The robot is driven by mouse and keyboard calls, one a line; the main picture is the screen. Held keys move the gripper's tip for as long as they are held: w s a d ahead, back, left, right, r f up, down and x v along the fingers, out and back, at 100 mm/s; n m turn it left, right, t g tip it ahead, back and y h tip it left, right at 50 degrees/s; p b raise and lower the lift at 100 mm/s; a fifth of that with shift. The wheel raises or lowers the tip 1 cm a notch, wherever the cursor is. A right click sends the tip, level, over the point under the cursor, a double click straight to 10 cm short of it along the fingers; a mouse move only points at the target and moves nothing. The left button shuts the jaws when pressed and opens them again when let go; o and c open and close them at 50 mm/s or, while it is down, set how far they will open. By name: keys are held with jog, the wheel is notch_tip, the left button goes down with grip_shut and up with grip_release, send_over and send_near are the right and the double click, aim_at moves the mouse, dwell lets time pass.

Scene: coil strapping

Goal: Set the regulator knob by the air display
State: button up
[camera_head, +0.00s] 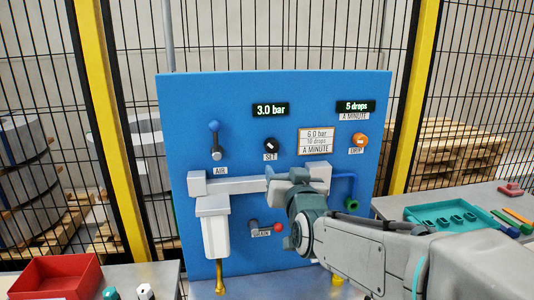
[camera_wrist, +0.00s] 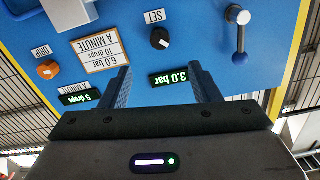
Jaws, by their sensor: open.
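The black regulator knob labelled SET (camera_head: 271,145) sits on the blue panel (camera_head: 220,120); it also shows upside down in the wrist view (camera_wrist: 160,38). A pale mark shows on its face. The air display (camera_head: 270,109) above it reads 3.0 bar; the wrist view shows it inverted (camera_wrist: 174,77). A card (camera_head: 316,141) reads 6.0 bar, 10 drops a minute. My gripper (camera_wrist: 160,67) is open and empty in front of the panel, with the knob seen beyond and between its fingertips, apparently apart from it. In the head view my wrist hides the fingers.
The orange DRIP knob (camera_head: 360,141) and its 5 drops display (camera_head: 356,106) are at the right. A blue-tipped AIR lever (camera_head: 215,140) is at the left. The grey pipe block (camera_head: 240,185) and red-tipped DRAIN lever (camera_head: 268,228) lie below. A red bin (camera_head: 58,276) stands lower left.

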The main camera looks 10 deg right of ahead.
aim_at(273, 148)
jog(key=w+p, duration=0.4)
jog(key=w, duration=1)
jog(key=shift+r+p, duration=0.2)
jog(key=shift+p, duration=0.1)
jog(key=c, duration=1)
